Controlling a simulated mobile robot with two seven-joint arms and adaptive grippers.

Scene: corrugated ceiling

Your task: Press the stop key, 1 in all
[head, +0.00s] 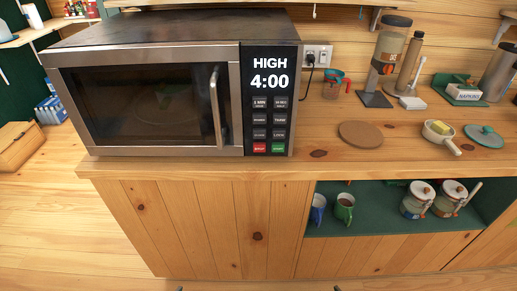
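The microwave (150,45) stands on the wooden counter with its door closed. Its black control panel shows HIGH and 4:00. The red key (260,148) at the panel's lower left appears to be the stop key; its lettering is too small to read surely. A green key (278,148) sits right beside it. Only tiny dark tips show at the bottom edge, apparently my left gripper (180,288) and my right gripper (337,288). Both are low in front of the counter, far from the keys. Their fingers are mostly cut off by the frame.
The microwave's vertical door handle (216,108) sticks out left of the panel. Right of it on the counter (330,125) are a round brown mat (360,134), a blender-like appliance (388,55) and a small pan (440,135). Mugs (344,208) stand on the shelf below.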

